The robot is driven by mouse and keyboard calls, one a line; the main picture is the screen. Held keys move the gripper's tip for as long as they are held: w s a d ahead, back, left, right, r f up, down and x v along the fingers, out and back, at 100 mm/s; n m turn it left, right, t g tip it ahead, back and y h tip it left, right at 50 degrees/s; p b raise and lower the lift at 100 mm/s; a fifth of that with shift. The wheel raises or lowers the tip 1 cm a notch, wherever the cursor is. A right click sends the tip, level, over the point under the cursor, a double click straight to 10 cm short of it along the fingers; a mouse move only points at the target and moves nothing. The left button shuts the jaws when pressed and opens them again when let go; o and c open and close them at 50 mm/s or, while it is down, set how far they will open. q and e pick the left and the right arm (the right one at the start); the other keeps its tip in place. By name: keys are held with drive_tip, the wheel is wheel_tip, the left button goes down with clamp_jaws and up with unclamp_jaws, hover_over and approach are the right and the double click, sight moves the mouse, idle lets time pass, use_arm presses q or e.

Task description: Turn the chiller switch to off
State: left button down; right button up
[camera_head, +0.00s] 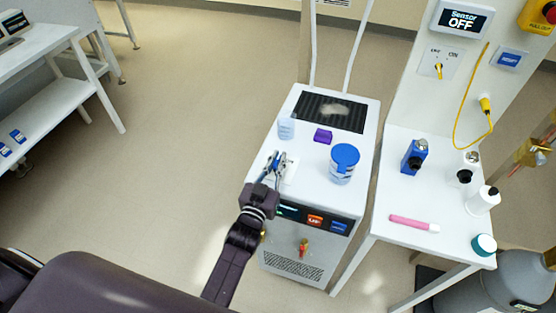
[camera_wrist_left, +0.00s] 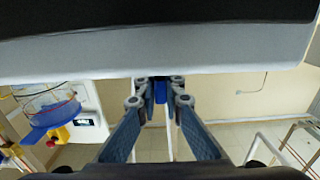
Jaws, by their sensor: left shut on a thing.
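The chiller (camera_head: 330,215) is a white floor-standing box with a dark front panel and a dark grille on top. My left gripper (camera_head: 273,163) is at the left part of its top, near the front edge, over a pale plate (camera_head: 291,172). In the left wrist view, the fingertips (camera_wrist_left: 160,92) are close together on a small blue piece (camera_wrist_left: 160,91), which looks like the chiller switch's handle. The fingers hide most of it, and I cannot read its position. My right gripper is not in view.
On the chiller top stand a blue-lidded jar (camera_head: 343,163), a purple block (camera_head: 323,136) and a pale cup (camera_head: 286,128). To the right, a white table (camera_head: 400,205) holds bottles and a pink marker. A display (camera_head: 462,19) reads "Sensor OFF".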

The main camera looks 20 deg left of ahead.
use_arm(q)
drive_tip(key=c, duration=2)
unclamp_jaws()
drive_tip(key=shift+c, duration=0.2)
drive_tip(key=s, duration=1.2)
drive_tip(key=shift+a, duration=0.25)
drive_tip(key=s+d+f+m+g, duration=0.1)
drive_tip(key=s+f+g, duration=0.4)
drive_tip(key=f, duration=1)
drive_tip(key=s+d+f+g, duration=0.1)
drive_tip(key=s+f+g, duration=0.35)
drive_tip(key=f, duration=0.95)
drive_tip(key=s+a+f+g, duration=0.2)
drive_tip(key=s+f, duration=0.4)
drive_tip(key=s, duration=0.4)
drive_tip(key=s+a+f+g, duration=0.3)
drive_tip(key=s+f, duration=0.3)
drive_tip(key=s, duration=0.4)
drive_tip(key=s+a+f+m+g, duration=0.1)
drive_tip(key=s+a+f+g, duration=0.1)
drive_tip(key=s+f, duration=0.5)
drive_tip(key=s+a, duration=0.1)
drive_tip(key=s, duration=0.1)
drive_tip(key=shift+s+y+b, duration=0.3)
drive_tip(key=shift+s, duration=0.1)
